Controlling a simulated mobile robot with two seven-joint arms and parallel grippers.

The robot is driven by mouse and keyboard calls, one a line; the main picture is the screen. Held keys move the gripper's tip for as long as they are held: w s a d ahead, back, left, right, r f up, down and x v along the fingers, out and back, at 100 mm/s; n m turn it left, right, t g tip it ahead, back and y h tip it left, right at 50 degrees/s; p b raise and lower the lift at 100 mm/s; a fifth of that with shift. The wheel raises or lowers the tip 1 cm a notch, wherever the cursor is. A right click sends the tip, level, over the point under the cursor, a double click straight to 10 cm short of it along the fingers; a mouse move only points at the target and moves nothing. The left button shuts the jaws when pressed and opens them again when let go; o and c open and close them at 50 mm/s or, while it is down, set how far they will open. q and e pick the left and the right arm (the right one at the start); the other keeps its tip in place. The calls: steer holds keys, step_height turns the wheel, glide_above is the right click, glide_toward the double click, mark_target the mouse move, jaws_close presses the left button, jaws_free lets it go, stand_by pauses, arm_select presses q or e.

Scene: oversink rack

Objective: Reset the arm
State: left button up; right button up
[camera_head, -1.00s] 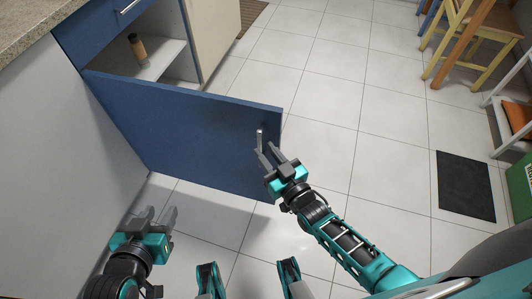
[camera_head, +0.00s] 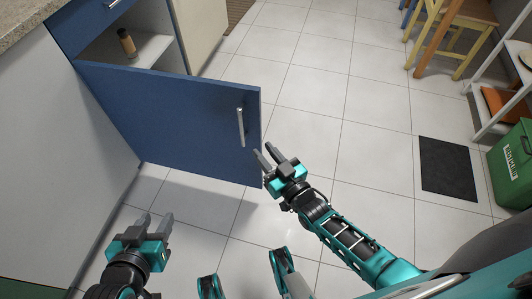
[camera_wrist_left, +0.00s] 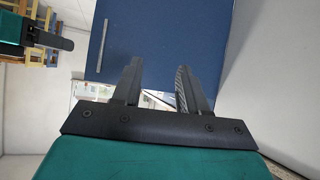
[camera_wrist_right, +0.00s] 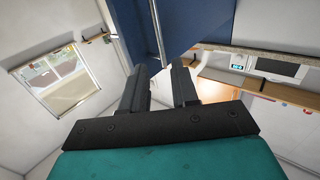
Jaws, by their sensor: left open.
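My right gripper (camera_head: 269,158) is open and empty beside the free edge of a blue cabinet door, apart from the door's metal handle (camera_head: 240,126). In the right wrist view its fingers (camera_wrist_right: 160,88) stand apart, with the handle beyond them. My left gripper (camera_head: 154,224) is open and empty at the lower left, in front of the door (camera_head: 170,120). In the left wrist view its fingers (camera_wrist_left: 160,85) are apart with nothing between them. The door stands wide open.
Inside the open cabinet a small brown bottle (camera_head: 127,43) stands on a shelf. A grey counter (camera_head: 20,15) is at the upper left. A dark mat (camera_head: 447,168), a green bin (camera_head: 510,165), a white shelf and wooden chairs are at the right. The tiled floor between is clear.

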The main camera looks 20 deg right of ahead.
arm_select(q)
steer(key=shift+w+r, duration=0.15)
steer(key=shift+w, duration=0.15)
steer(key=s+a+r+y+p, duration=0.1)
steer(key=a+r+p, duration=0.2)
steer(key=r+p, duration=0.4)
steer(key=p, duration=0.4)
steer(key=shift+s+r+p, duration=0.15)
steer(key=shift+s+p, duration=0.15)
steer(key=shift+s, duration=0.05)
arm_select(e)
steer(key=s+d+r+g+h, duration=0.1)
steer(key=s+d+r+g, duration=0.1)
steer(key=s+r, duration=0.4)
steer(key=s+d+r+g+h, duration=0.2)
steer(key=s+d+r+g, duration=0.1)
steer(key=s+r, duration=0.3)
steer(key=shift+s+m+g, duration=0.4)
steer(key=shift+s+g, duration=0.2)
steer(key=shift+g, duration=0.1)
arm_select(q)
steer(key=shift+d, duration=0.1)
steer(key=shift+w+r, duration=0.1)
steer(key=shift+w, duration=0.05)
